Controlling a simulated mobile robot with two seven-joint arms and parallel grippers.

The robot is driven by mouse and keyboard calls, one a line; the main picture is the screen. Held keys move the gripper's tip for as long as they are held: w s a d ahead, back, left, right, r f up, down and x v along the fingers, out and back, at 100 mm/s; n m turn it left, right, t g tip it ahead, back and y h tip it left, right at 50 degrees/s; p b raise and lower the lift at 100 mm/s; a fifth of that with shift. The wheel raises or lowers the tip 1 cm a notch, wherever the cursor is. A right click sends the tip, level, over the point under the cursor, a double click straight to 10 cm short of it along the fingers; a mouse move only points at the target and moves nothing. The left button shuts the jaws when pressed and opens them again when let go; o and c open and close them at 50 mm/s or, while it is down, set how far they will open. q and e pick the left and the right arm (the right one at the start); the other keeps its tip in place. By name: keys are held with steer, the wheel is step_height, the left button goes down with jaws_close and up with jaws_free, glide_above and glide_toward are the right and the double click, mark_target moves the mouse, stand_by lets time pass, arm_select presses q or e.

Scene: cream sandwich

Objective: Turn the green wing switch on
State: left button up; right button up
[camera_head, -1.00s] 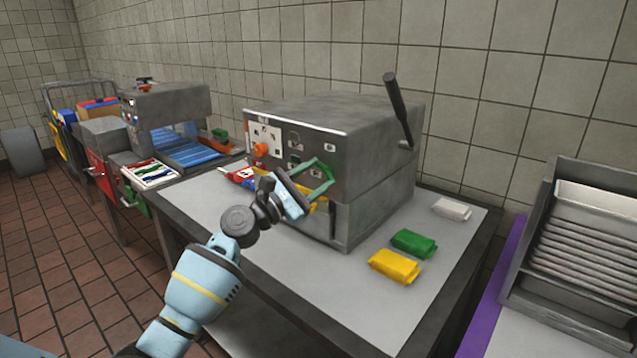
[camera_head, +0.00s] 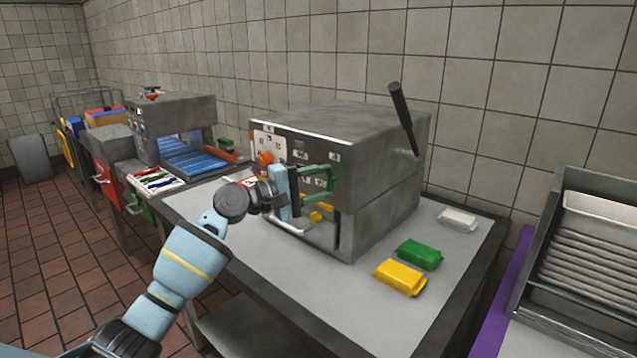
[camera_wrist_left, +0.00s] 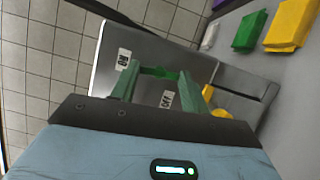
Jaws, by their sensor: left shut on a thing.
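The grey metal machine (camera_head: 378,190) stands on the table, with a control panel on its front. The green wing switch (camera_wrist_left: 160,72) is on that panel, at the tips of my left gripper's green fingers. My left gripper (camera_head: 331,178) reaches the panel's right part from the left, with its fingers shut on the switch. In the left wrist view the fingers (camera_wrist_left: 159,75) meet the switch from both sides and partly hide it. Two small white labels (camera_wrist_left: 166,99) sit beside the switch on the panel. My right gripper is out of view.
An orange knob (camera_head: 265,158) is on the panel's left. A metal handle (camera_head: 300,228) runs below my gripper. Yellow (camera_head: 400,278), green (camera_head: 420,254) and white (camera_head: 458,219) packets lie to the right of the machine. A black lever (camera_head: 402,115) sticks up at its right side.

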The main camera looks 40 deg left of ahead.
arm_select(q)
steer(key=shift+m, duration=0.6)
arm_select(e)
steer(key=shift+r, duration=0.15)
arm_select(q)
steer(key=o, duration=1)
steer(key=shift+r+b+v, duration=0.1)
steer(key=shift+b+v, duration=0.15)
steer(key=shift+v, duration=1.7)
steer(key=shift+r+b+v, duration=0.15)
steer(key=shift+b+v, duration=0.05)
steer(key=shift+v, duration=1.75)
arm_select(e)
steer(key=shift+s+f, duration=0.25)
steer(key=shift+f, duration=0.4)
